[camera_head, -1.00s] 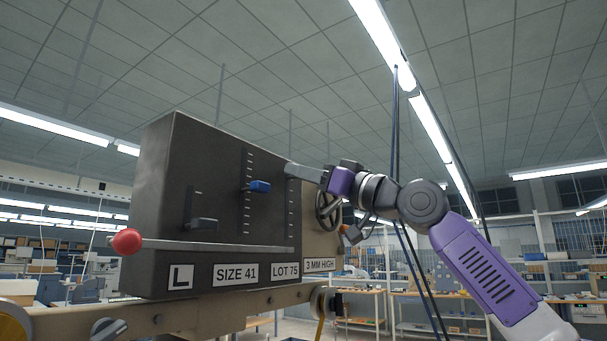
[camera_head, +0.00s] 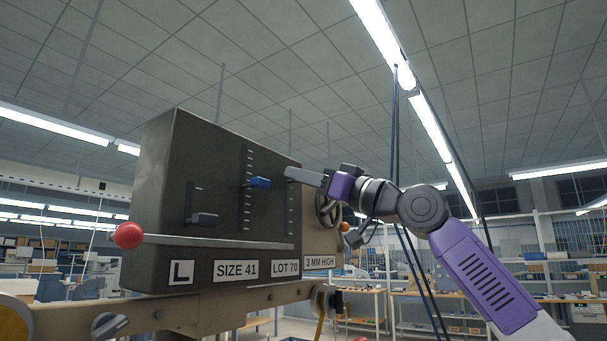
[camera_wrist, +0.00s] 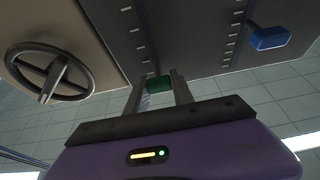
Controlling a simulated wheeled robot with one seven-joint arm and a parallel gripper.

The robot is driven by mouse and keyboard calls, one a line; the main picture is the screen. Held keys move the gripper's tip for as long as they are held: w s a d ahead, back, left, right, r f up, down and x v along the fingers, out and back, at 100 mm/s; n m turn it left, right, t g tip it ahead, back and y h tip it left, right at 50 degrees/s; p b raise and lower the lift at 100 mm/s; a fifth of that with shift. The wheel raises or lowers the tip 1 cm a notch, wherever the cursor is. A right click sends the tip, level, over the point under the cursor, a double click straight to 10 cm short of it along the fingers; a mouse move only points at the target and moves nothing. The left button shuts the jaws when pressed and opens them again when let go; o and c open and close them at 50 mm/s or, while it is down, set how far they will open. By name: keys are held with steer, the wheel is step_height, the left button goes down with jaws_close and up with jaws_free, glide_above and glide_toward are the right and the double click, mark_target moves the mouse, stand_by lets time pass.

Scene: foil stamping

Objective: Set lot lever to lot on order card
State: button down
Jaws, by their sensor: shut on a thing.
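The dark machine box (camera_head: 170,150) carries vertical scale slots with levers. My gripper (camera_head: 292,173) is at the rightmost slot, above the sign LOT 70 (camera_head: 285,268). In the wrist view, my gripper (camera_wrist: 157,80) is shut on a green lever (camera_wrist: 159,84), which sits between the two fingers at the slot. In the head view the fingers hide this lever. The blue lever (camera_head: 258,183) is in the middle slot, above the sign SIZE 41 (camera_head: 236,270). A grey lever (camera_head: 203,219) sits in the left slot. No order card can be made out.
A bar with a red ball (camera_head: 128,235) crosses the box front below the levers. A spoked handwheel (camera_wrist: 49,74) is close to my gripper. Signs L (camera_head: 181,272) and 3 MM HIGH (camera_head: 321,262) are on the front. Benches and shelves stand behind.

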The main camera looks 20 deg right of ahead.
step_height(320, 180, down, 4)
steer(key=shift+r+b, duration=0.2)
steer(key=shift+b, duration=0.35)
steer(key=c, duration=1.1)
jaws_free()
steer(key=shift+d, duration=0.1)
steer(key=b, duration=0.3)
glide_toward(287, 189)
steer(key=s+d, duration=0.1)
steer(key=s, duration=0.1)
steer(key=shift+w+d+f, duration=0.1)
steer(key=shift+d+f, duration=0.05)
steer(key=shift+f, duration=0.25)
